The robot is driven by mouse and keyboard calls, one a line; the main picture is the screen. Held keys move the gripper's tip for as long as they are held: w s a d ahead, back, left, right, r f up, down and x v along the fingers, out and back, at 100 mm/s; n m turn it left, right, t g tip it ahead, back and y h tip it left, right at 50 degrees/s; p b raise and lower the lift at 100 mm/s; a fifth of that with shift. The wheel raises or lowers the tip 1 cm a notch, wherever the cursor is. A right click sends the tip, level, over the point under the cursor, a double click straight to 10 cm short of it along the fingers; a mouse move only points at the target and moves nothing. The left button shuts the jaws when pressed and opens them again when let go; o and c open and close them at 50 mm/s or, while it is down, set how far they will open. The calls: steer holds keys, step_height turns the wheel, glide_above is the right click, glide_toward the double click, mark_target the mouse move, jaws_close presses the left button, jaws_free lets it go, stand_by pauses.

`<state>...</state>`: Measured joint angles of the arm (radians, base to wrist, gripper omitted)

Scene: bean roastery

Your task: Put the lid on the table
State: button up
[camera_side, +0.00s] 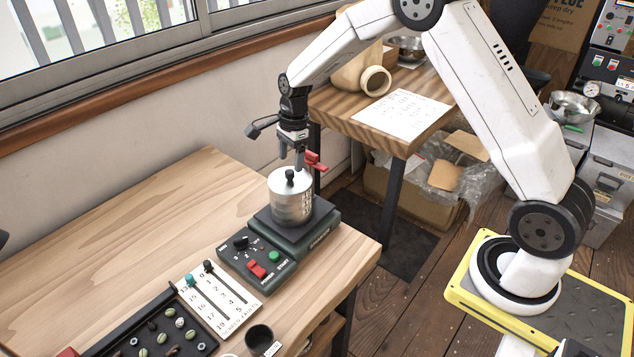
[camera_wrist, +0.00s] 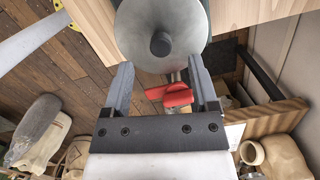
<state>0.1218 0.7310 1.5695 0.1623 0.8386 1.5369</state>
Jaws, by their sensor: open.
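A silver metal canister stands upright on the dark green machine (camera_side: 325,222), near the table's right end. Its round metal lid (camera_side: 289,182) with a black knob (camera_side: 290,174) sits on top. The lid (camera_wrist: 143,30) and knob (camera_wrist: 161,44) also show in the wrist view, at the top centre. My gripper (camera_side: 291,162) is just above the lid, pointing down. In the wrist view its two fingers (camera_wrist: 160,78) are apart with nothing held between them. A red handle (camera_side: 315,160) shows beside the fingers. The wooden table (camera_side: 150,215) has a wide bare area left of the machine.
A control panel (camera_side: 257,262) with knobs and a red switch is in front of the canister. A slider card (camera_side: 217,300), a black bean tray (camera_side: 150,337) and a dark cup (camera_side: 260,338) are near the front. A second table (camera_side: 340,105) stands behind.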

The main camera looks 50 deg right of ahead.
mark_target(290, 171)
steer(key=shift+w+a+f, duration=0.1)
steer(key=shift+a+f, duration=0.05)
steer(key=shift+f, duration=0.8)
steer(key=shift+a+f, duration=0.1)
steer(key=shift+f, duration=0.85)
jaws_close()
